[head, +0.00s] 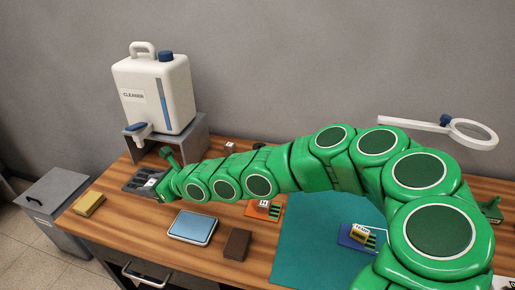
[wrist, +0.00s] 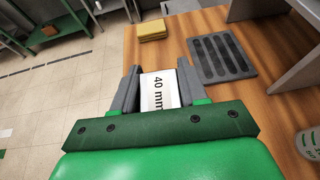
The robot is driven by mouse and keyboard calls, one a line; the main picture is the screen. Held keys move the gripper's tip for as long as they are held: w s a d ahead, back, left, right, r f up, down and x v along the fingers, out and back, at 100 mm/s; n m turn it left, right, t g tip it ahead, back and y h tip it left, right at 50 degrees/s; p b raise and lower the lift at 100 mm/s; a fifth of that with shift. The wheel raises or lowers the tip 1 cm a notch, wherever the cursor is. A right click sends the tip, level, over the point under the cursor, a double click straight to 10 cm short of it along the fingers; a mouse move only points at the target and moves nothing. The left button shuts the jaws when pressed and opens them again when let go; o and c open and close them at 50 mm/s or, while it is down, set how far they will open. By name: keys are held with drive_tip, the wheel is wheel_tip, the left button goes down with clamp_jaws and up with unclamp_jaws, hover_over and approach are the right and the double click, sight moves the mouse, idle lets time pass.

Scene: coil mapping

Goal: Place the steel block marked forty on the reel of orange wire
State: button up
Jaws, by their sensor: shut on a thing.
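The steel block marked "40 mm" (wrist: 158,95) is between the jaws of my gripper (wrist: 157,80), its label facing the wrist camera. In the head view my gripper (head: 154,187) is at the left of the bench, beside the dark slotted tray (head: 137,183); a small white labelled face shows there. I cannot tell the gap between block and bench. An orange piece with a white label (head: 262,209) stands just below my arm. A yellow-orange piece (head: 359,234) sits on a blue base (head: 347,243) at the right. I cannot tell which is the reel of orange wire.
A white cleaner jug (head: 154,95) stands on a grey stand (head: 190,135) behind. A yellow sponge (head: 89,204), a blue-screened scale (head: 192,227) and a brown block (head: 236,244) lie along the front. A teal mat (head: 305,243) covers the middle. A magnifier (head: 470,133) is at right.

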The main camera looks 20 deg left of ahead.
drive_tip(key=w+d+r+m+t, duration=0.2)
drive_tip(key=w+d, duration=1.1)
drive_tip(key=w, duration=0.1)
drive_tip(key=w+d+r+m+t, duration=0.2)
drive_tip(key=w+d+r, duration=0.1)
drive_tip(key=w+d, duration=0.95)
drive_tip(key=h, duration=0.1)
hover_over(256, 145)
drive_tip(key=s+d, duration=0.1)
drive_tip(key=s, duration=0.1)
drive_tip(key=f, duration=0.8)
drive_tip(key=shift+w, duration=0.2)
drive_tip(key=shift+w+a+f+t, duration=0.15)
drive_tip(key=shift+w+a+f, duration=0.05)
drive_tip(key=shift+w+f, duration=0.2)
drive_tip(key=shift+w+a+f+t, duration=0.15)
drive_tip(key=shift+w+f, duration=0.15)
drive_tip(key=shift+f, duration=0.15)
drive_tip(key=shift+w+a+f, duration=0.1)
drive_tip(key=shift+w+f, duration=0.05)
drive_tip(key=shift+f, duration=1.55)
drive_tip(key=shift+f, duration=0.1)
